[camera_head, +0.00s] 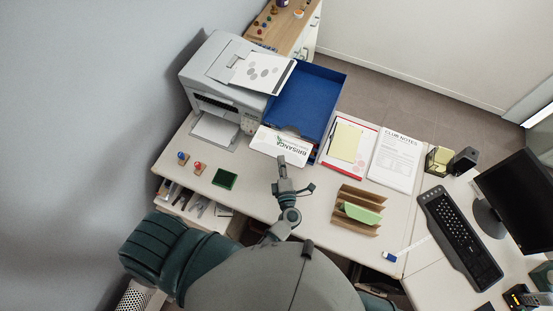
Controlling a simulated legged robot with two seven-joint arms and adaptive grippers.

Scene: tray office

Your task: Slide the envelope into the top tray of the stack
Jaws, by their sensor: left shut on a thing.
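My left gripper (282,162) is shut on the envelope's near edge. The top tray shows a bare blue floor, partly covered at the left by the printer's papers. My right gripper is not in view.
A grey printer (215,75) stands close left of the stack. A clipboard (347,147) and printed sheets (396,160) lie to the right. A wooden letter rack (357,211) with a green item, stamps (199,167) and a green pad (225,179) are nearer. A keyboard (460,238) is at right.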

